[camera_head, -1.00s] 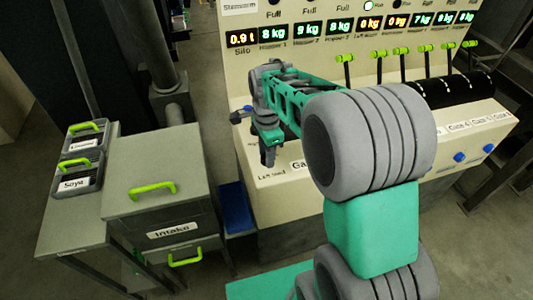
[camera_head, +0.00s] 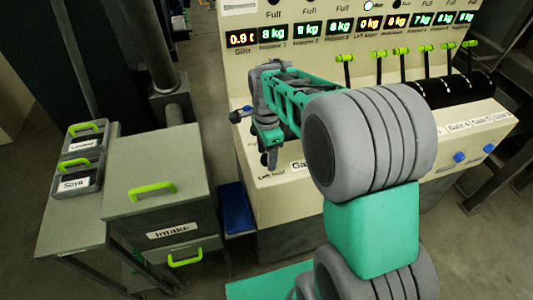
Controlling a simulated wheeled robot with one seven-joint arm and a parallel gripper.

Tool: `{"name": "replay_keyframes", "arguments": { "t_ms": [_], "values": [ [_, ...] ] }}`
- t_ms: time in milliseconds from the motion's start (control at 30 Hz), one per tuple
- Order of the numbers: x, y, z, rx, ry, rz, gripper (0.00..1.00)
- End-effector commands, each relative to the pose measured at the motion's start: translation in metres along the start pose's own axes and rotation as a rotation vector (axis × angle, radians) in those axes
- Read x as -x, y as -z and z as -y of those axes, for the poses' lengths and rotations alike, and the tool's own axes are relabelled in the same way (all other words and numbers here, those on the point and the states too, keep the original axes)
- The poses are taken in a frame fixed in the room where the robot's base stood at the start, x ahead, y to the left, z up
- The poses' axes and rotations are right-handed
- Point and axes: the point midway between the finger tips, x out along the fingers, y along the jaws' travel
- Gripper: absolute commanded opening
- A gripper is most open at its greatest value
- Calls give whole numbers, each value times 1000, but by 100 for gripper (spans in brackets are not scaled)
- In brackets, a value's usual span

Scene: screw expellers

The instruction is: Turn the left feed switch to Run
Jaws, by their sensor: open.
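My gripper (camera_head: 268,160) points down in front of the left end of the cream control panel (camera_head: 290,195). It is small and partly turned away here; its jaws are apart and nothing shows between them. A label beginning "Left" (camera_head: 271,173) is on the panel's lower face just below the gripper. The left feed switch itself cannot be made out; my gripper and arm cover that part of the panel. I cannot tell whether the gripper touches anything.
Several levers with green handles (camera_head: 400,51) stand on the panel to the right. Displays (camera_head: 308,30) run along its top. A grey intake cabinet (camera_head: 160,185) and a side table with a Soya bin (camera_head: 75,183) stand at the left. Blue knobs (camera_head: 459,157) sit at the right.

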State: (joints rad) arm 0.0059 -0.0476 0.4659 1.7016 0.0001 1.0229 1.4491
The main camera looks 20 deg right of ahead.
Motion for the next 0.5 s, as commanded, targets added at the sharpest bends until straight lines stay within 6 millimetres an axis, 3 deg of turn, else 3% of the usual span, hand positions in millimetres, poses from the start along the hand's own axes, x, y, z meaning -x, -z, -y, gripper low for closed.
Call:
{"name": "replay_keyframes", "arguments": {
  "t_ms": [300,500],
  "values": [
    [56,0,1,0,6,-1,57],
    [76,0,0,0,2,0,57]
  ]
}}
